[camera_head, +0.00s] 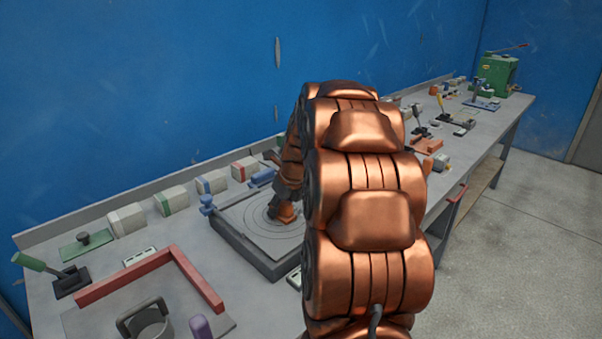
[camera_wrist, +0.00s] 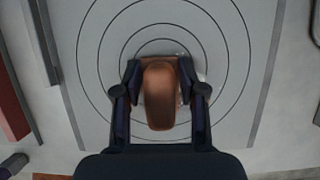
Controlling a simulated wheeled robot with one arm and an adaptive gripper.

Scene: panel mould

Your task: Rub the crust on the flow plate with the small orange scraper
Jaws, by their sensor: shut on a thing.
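The flow plate (camera_head: 240,222) is a grey square slab marked with dark concentric rings, lying on the bench left of my arm. It fills most of the wrist view (camera_wrist: 100,70). My gripper (camera_wrist: 162,92) is shut on the small orange scraper (camera_wrist: 160,95), whose rounded brown-orange handle sits between the fingers. In the head view the scraper (camera_head: 286,212) is low over the plate's rings, largely blocked by my arm; whether it touches the plate cannot be told. A pale patch, perhaps the crust, shows beside the scraper near the ring centre in the wrist view (camera_wrist: 201,78), mostly hidden.
A red angle frame (camera_head: 190,272), a metal mug-like ring (camera_head: 150,322) and a green-handled tool (camera_head: 55,270) lie left of the plate. Several small boxes (camera_head: 172,200) line the back edge by the blue wall. More tools and a green machine (camera_head: 497,75) stand farther right.

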